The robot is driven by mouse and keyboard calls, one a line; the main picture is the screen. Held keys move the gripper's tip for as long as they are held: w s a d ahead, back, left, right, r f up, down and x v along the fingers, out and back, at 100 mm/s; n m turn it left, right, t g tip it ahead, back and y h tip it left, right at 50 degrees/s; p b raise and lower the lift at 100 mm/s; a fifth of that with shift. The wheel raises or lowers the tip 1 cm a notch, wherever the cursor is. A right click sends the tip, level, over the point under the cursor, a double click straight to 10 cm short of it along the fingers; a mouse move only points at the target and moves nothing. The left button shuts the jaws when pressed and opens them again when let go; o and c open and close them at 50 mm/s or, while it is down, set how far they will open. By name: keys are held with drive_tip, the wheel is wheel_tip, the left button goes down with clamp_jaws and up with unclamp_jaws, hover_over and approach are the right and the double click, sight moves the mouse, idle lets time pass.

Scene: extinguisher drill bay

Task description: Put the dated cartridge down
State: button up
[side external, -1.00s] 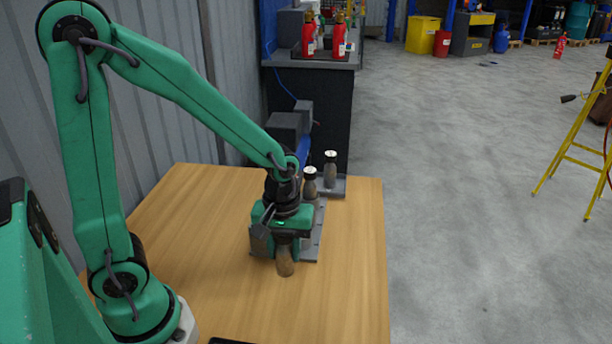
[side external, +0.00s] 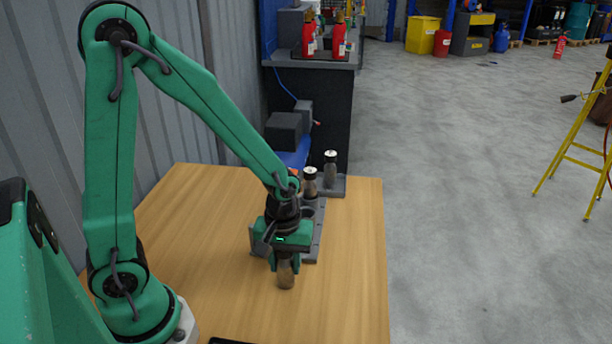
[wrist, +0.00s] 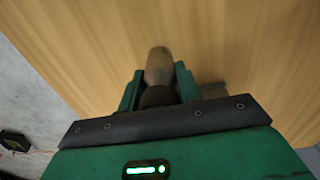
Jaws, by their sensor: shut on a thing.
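My gripper (side external: 285,262) is shut on a brownish-grey cartridge (side external: 286,278), which hangs below the fingers, close to upright. In the wrist view the cartridge (wrist: 158,66) sticks out from between the green fingers (wrist: 158,88), over bare wood. It is at or just above the wooden table (side external: 345,290); I cannot tell if its bottom touches. Its upper part is hidden by the fingers, and no date is readable. The cartridge is in front of the grey rack (side external: 314,248), which is partly hidden by my gripper.
Two similar cartridges with white-topped black caps, a nearer one (side external: 310,185) and a farther one (side external: 330,170), stand at the rack's far end. A grey and blue device (side external: 284,133) is behind the table.

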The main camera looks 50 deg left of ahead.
drive_tip(key=shift+f, duration=0.1)
drive_tip(key=o, duration=1.2)
drive_tip(key=shift+r, duration=6.15)
drive_tip(key=shift+s+a+r+m, duration=0.1)
drive_tip(key=shift+s+r+m, duration=0.1)
drive_tip(key=shift+r+m, duration=0.15)
drive_tip(key=shift+s+a+r+m+t, duration=0.45)
drive_tip(key=shift+s+r+m+t, duration=0.55)
drive_tip(key=shift+r+m, duration=0.35)
drive_tip(key=shift+s+a+r+m+t, duration=0.4)
drive_tip(key=shift+s+r+m+t, duration=0.45)
drive_tip(key=shift+s+r+m, duration=0.45)
drive_tip(key=shift+s+a+r+m+t, duration=0.45)
drive_tip(key=shift+s+r+m+t, duration=0.45)
drive_tip(key=shift+r+m, duration=0.45)
